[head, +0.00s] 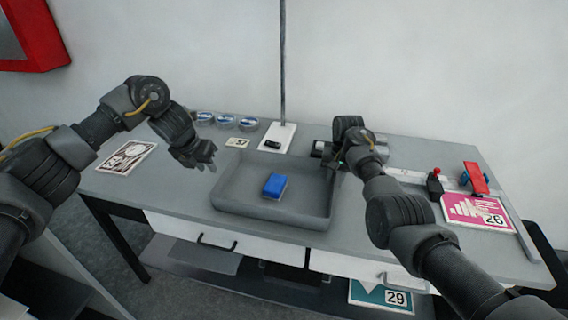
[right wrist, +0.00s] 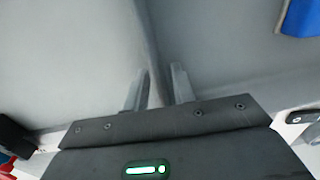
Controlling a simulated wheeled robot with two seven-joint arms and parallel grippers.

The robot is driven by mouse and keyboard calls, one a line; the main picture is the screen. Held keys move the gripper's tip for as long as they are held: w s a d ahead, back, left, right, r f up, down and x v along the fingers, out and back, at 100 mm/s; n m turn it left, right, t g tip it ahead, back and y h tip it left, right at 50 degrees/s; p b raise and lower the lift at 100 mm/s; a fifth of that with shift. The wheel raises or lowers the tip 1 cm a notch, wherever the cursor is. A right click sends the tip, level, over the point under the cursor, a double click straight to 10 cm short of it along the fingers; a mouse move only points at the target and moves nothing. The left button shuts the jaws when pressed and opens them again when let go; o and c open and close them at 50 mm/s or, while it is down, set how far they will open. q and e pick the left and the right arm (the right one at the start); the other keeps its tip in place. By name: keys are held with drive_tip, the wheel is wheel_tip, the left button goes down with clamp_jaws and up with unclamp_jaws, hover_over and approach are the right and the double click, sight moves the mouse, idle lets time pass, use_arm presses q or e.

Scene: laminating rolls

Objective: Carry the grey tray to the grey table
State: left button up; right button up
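The grey tray (head: 235,210) sits on a grey-topped table (head: 175,185) with white drawers. A blue block (head: 275,186) lies inside the tray. My left gripper (head: 208,163) is just left of the tray, above the tabletop, empty and apart from the rim; its fingers look spread. My right gripper (head: 337,163) is at the tray's right wall. In the right wrist view its two fingers (right wrist: 158,88) stand on either side of the tray's wall (right wrist: 152,45), looking slightly apart from it. The blue block shows at that view's top right corner (right wrist: 300,18). Any finger contact is hard to see.
Behind the tray are a thin post on a white base (head: 278,138) and several round tins (head: 226,121). A printed card (head: 128,157) lies at left. A pink "26" card (head: 475,212) and a red item (head: 476,178) lie at right.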

wheel_tip(320, 180, up, 11)
drive_tip(key=shift+s+d+r, duration=0.15)
drive_tip(key=shift+d+r, duration=0.05)
drive_tip(key=shift+d, duration=0.1)
drive_tip(key=shift+f, duration=0.1)
idle(0.4)
